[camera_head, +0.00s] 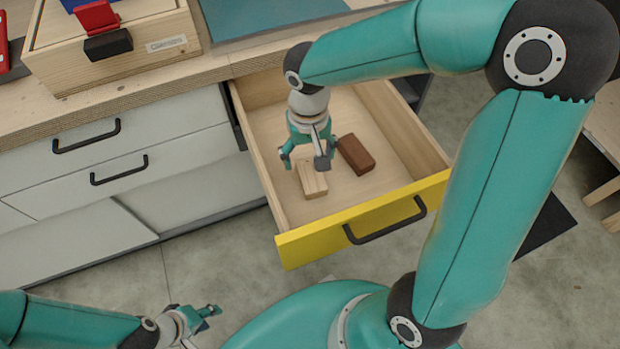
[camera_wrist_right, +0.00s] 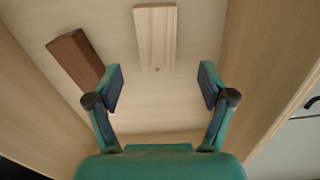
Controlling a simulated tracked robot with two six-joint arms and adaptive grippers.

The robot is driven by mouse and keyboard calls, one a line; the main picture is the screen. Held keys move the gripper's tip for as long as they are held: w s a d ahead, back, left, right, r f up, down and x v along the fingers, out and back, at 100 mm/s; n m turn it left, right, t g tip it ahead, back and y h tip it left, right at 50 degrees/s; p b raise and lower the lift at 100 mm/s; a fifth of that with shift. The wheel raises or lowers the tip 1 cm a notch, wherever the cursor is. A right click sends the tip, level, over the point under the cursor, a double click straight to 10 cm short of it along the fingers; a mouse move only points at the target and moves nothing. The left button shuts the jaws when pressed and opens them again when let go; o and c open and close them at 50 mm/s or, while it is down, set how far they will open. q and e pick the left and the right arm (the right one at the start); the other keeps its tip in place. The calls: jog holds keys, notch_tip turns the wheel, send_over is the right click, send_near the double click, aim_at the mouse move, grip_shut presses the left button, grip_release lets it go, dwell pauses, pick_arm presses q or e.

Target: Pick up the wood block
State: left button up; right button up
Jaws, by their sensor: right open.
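A pale wood block (camera_head: 313,184) lies in the open drawer (camera_head: 290,215), next to a dark brown block (camera_head: 357,155). My right gripper (camera_head: 304,162) is inside the drawer area, pointing down, open and empty. In the right wrist view, the pale block (camera_wrist_right: 155,40) lies beyond the fingertips, roughly in line with the gap between them (camera_wrist_right: 161,87). The brown block (camera_wrist_right: 77,60) lies left of it, near the left finger. Neither block is held. My left gripper (camera_head: 206,314) is low at the bottom left, far from the drawer; its finger gap is unclear.
The drawer has a yellow front (camera_head: 300,243) with a black handle (camera_head: 385,226), and its side walls stand close around my right gripper. A wooden box (camera_head: 110,50) sits on the countertop (camera_head: 215,68). White cabinet drawers (camera_head: 80,180) are at the left.

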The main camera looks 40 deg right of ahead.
aim_at(310, 172)
jog(key=shift+d+f+b, duration=0.2)
jog(key=shift+f+b, duration=0.55)
jog(key=shift+f, duration=2.55)
jog(key=shift+c, duration=0.3)
jog(key=c, duration=1.2)
jog(key=shift+r, duration=0.15)
